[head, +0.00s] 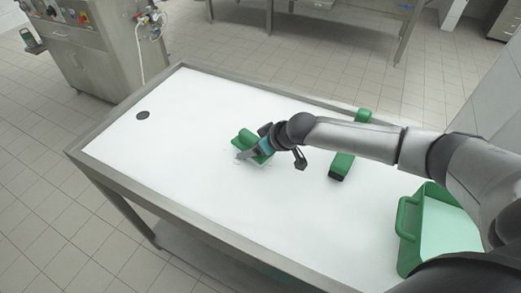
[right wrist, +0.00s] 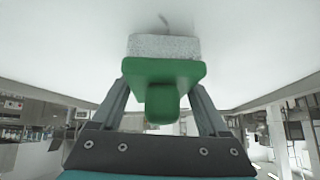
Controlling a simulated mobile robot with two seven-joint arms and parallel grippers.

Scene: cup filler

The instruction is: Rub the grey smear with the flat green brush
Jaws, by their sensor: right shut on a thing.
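The flat green brush (head: 246,139) is at the middle of the white table top. In the right wrist view its green back and handle (right wrist: 162,85) sit between my fingers, with a pale speckled bristle block (right wrist: 164,46) against or very near the white surface. My right gripper (head: 258,150) is shut on its handle. A thin grey streak, apparently the smear (right wrist: 166,19), shows just beyond the bristles. In the head view only faint marks show beside the brush, and the gripper may hide part of them. My left gripper is not in view.
Another green brush with a dark end (head: 341,167) lies right of the gripper, partly under my arm. A green dustpan-like tray (head: 409,222) is at the table's right end. A dark round spot (head: 143,115) is at left. A raised metal rim (head: 88,128) borders the table; its left half is mostly clear.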

